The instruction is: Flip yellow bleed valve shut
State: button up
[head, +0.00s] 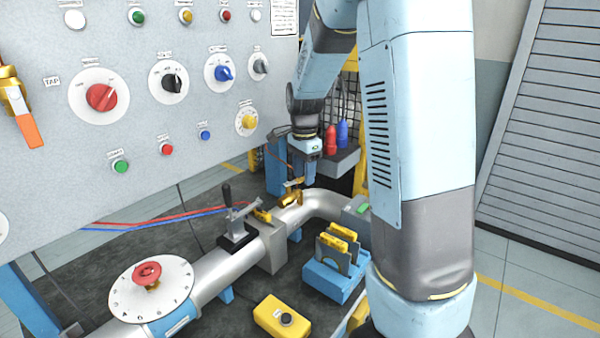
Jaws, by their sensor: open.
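The bleed valve (291,197) is a small brass-coloured body on top of the silver pipe, just before its bend. A yellow lever (294,183) sits across its top; at this size I cannot tell its exact angle. My gripper (303,158) hangs from my arm just above and slightly right of the valve, pointing down. It is open, with nothing seen between its jaws. The fingertips are small and dark, and I cannot tell whether they touch the lever.
A grey panel (130,50) with knobs and buttons stands at the left. A black-handled toggle clamp (236,225), a white dial with a red knob (150,285), a blue holder with yellow-topped plates (335,278) and a yellow button box (282,318) surround the pipe (215,270). Red and blue bottles (331,138) stand behind.

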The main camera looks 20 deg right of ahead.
jog(key=shift+c, duration=0.4)
grip_shut()
